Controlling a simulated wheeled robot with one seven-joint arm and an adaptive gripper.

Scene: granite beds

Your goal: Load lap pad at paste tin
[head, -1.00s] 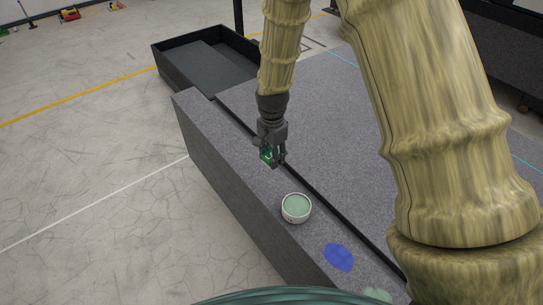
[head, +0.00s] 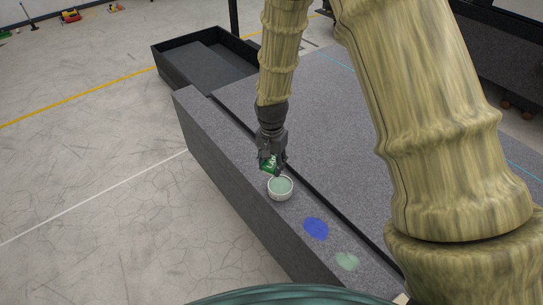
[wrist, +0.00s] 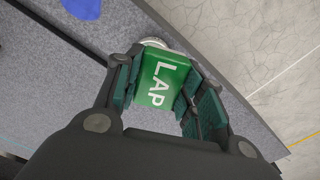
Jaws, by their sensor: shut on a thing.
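My gripper (head: 270,158) is shut on a green lap pad (wrist: 162,80) with white letters reading LAP. The pad also shows in the head view (head: 268,168), just above and behind the paste tin. The paste tin (head: 280,188) is a round white tin with pale green paste, standing on the granite ledge. In the wrist view only part of the tin's pale rim (wrist: 152,42) shows past the pad's far end; the rest is hidden. I cannot tell whether the pad touches the tin.
A blue patch (head: 316,228) and a pale green patch (head: 347,261) lie on the ledge (head: 215,122) in front of the tin. A dark groove separates the ledge from the wide granite bed (head: 340,130). A black open tray (head: 170,72) stands at the ledge's far end.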

